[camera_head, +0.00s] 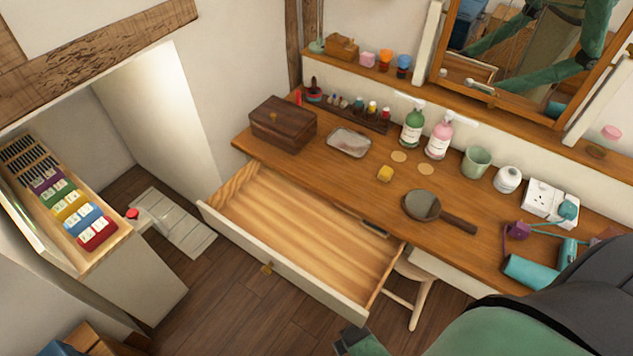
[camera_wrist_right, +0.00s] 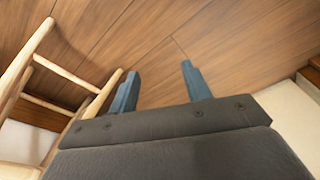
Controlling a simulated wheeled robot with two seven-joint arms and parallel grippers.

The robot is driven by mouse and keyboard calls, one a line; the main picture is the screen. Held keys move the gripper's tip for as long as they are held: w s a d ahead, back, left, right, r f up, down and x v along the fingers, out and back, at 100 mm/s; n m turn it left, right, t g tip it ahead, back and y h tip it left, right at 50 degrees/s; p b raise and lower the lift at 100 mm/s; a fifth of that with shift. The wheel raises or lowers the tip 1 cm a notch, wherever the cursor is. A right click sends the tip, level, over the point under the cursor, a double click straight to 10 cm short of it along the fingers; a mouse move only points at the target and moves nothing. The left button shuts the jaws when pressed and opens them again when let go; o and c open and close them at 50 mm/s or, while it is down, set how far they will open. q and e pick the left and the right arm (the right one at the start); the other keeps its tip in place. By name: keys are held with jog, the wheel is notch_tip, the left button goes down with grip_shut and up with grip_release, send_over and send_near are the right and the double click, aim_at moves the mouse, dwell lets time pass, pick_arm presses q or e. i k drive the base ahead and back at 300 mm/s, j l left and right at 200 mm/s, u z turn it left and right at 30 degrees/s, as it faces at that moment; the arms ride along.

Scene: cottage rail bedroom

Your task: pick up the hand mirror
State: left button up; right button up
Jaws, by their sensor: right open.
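The hand mirror (camera_head: 421,205) lies on the wooden dressing table (camera_head: 330,172), near its front edge. It has a round, dark-rimmed head, and its brown handle points to the right and slightly toward the front. In the right wrist view my right gripper (camera_wrist_right: 158,72) is open and empty, with its two blue fingers apart over the plank floor. The mirror does not show in that view. My left gripper cannot be made out.
An open, empty drawer (camera_head: 300,225) juts out left of the mirror. A stool (camera_head: 412,285) stands below the table; it also shows in the wrist view (camera_wrist_right: 60,100).

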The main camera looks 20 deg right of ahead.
aim_at(421, 204)
jog(key=z, duration=1.55)
jog(key=k+l, duration=0.1)
jog(key=l, duration=0.25)
jog(key=k+l+u, duration=0.15)
jog(key=l, duration=0.2)
jog(key=i, duration=0.05)
